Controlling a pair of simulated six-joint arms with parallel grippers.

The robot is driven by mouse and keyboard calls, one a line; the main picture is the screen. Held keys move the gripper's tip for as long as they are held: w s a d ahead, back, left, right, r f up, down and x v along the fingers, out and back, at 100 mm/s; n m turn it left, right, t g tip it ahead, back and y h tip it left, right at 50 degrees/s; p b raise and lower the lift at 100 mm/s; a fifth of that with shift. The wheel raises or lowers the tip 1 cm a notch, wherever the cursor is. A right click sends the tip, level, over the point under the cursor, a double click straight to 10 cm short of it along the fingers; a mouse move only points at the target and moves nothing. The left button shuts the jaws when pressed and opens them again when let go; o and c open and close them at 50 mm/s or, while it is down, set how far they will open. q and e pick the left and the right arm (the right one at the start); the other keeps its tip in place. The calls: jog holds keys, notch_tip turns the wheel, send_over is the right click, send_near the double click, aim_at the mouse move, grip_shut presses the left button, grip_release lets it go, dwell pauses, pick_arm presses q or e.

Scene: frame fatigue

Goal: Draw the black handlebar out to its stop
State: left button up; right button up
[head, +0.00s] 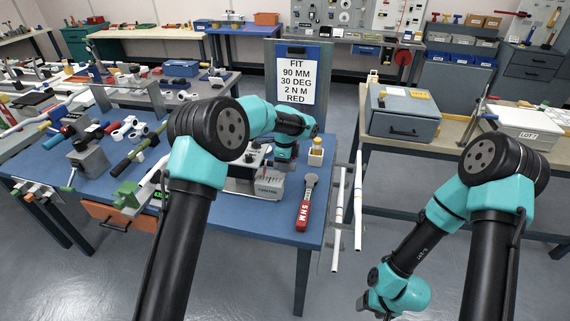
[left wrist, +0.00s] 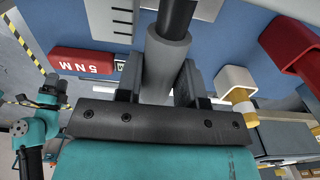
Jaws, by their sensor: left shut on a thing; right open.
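My left gripper (left wrist: 162,80) is shut on a grey cylinder (left wrist: 166,55) with a black bar (left wrist: 177,14) running out of its far end. I take this to be the black handlebar, though only a short part of it shows. In the head view my left gripper (head: 284,158) points down over the right part of the blue table, behind a grey device (head: 268,185). What it holds is largely hidden there. My right gripper (head: 376,304) hangs low at the right, away from the table. It is open, and its fingers are small and partly hidden.
A red torque wrench (head: 305,205) lies on the blue table (head: 265,222), right of the device. A white holder with a yellow-topped item (head: 316,152) stands close to my left gripper. White tubes (head: 340,205) hang off the right edge. A sign (head: 297,82) stands behind.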

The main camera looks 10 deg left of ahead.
pick_arm(q)
grip_shut()
jog(key=d, duration=0.6)
jog(key=shift+s+d, duration=0.2)
jog(key=shift+s, duration=0.25)
jog(key=o, duration=0.8)
grip_release()
jog(key=shift+d, duration=0.1)
jog(key=shift+o, duration=0.2)
jog(key=shift+r, duration=0.1)
notch_tip(320, 180, up, 17)
jog(key=shift+r, duration=0.15)
